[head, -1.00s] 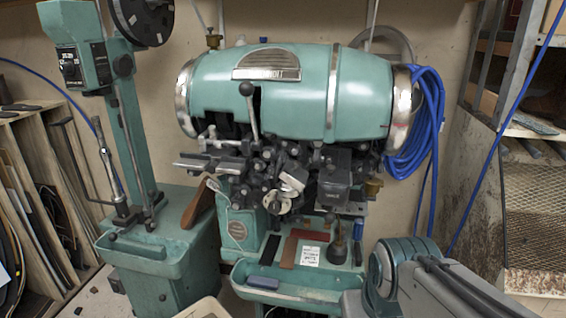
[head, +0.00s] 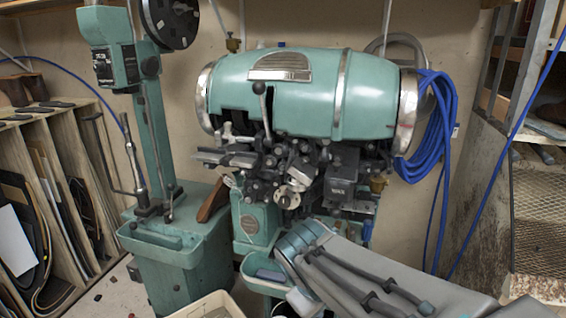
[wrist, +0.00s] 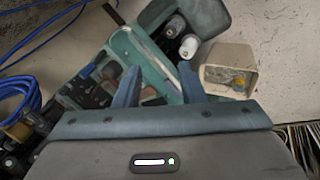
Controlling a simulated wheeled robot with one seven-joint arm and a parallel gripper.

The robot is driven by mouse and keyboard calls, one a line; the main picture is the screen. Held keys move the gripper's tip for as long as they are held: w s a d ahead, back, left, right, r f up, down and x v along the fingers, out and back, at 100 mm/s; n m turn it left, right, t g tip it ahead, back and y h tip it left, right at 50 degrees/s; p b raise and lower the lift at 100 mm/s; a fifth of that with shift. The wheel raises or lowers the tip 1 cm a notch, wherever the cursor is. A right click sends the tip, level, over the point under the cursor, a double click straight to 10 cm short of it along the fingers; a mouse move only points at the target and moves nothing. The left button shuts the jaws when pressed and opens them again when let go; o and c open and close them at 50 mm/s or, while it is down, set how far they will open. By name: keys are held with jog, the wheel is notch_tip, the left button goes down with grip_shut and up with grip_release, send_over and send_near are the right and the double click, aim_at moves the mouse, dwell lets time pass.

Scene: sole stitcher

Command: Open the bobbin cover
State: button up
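The green sole stitcher (head: 310,95) stands in the middle of the head view. A small round silver part (head: 287,198) sits low on its front among dark mechanisms; I cannot tell for sure whether it is the bobbin cover. My gripper (wrist: 157,70) shows in the wrist view with its two blue fingers wide apart and nothing between them. It points down over the machine's green tray (wrist: 122,45), apart from the round part.
A cream bin (head: 210,306) stands on the floor before the machine and also shows in the wrist view (wrist: 229,70). A green column machine (head: 165,260) is at left. Blue hose (head: 432,130) hangs at right, near a metal shelf (head: 540,200).

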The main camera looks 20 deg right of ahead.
jog(key=w+d+r+n+t+h, duration=0.1)
jog(key=w+d+r+n+h, duration=0.2)
jog(key=w+d+n, duration=0.1)
jog(key=n+t+h+b, duration=0.3)
jog(key=n+t, duration=0.8)
jog(key=n, duration=0.4)
send_near(306, 161)
jog(key=p+x, duration=0.2)
jog(key=x, duration=0.9)
grip_shut()
